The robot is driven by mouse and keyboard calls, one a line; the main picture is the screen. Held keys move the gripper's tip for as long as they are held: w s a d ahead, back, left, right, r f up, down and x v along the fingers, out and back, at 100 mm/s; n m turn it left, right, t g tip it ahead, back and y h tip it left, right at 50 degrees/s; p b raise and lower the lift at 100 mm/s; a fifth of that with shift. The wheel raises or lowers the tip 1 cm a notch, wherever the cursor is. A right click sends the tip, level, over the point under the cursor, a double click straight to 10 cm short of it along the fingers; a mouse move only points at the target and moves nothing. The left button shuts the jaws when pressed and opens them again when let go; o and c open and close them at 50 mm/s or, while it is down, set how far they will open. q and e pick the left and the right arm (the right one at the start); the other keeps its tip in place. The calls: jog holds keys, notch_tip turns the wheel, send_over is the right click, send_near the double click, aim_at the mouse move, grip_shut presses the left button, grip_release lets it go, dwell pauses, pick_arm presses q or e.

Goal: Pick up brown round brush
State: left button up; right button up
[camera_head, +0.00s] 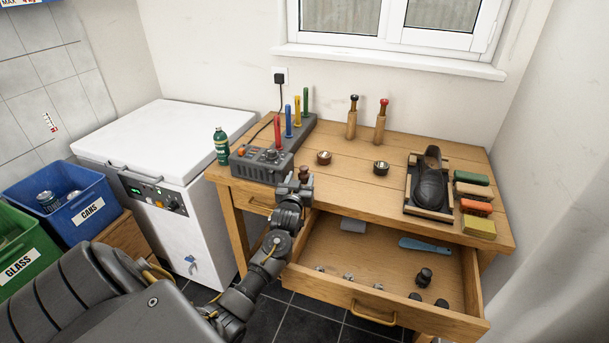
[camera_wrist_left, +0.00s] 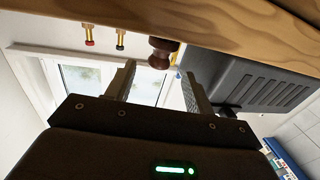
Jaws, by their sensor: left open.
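The brown round brush (camera_head: 304,173) appears as a small dark brown knobbed piece near the front edge of the wooden table, just right of the grey boot dryer. In the left wrist view the brush (camera_wrist_left: 162,52) shows as a turned brown knob close to the table edge. My left gripper (camera_head: 296,182) is just in front of it, over the table's front edge. In the left wrist view the gripper (camera_wrist_left: 160,72) is open and empty. The brush lies just beyond the fingertips, roughly between them in the picture. The right gripper is out of view.
The boot dryer (camera_head: 270,165) with coloured tubes stands left of the brush. A shoe (camera_head: 431,185) and several coloured brushes (camera_head: 473,177) are at the right. The open drawer (camera_head: 375,320) juts out below.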

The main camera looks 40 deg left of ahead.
aim_at(303, 172)
pick_arm(q)
jog(key=shift+w+a, duration=0.2)
jog(key=shift+a+r, duration=0.1)
jog(key=shift+w+a+r, duration=0.1)
jog(key=shift+w, duration=0.3)
jog(key=x, duration=0.2)
jog(key=p+x, duration=0.1)
jog(key=x, duration=0.1)
jog(key=shift+w+f, duration=0.15)
jog(key=shift+f, duration=0.1)
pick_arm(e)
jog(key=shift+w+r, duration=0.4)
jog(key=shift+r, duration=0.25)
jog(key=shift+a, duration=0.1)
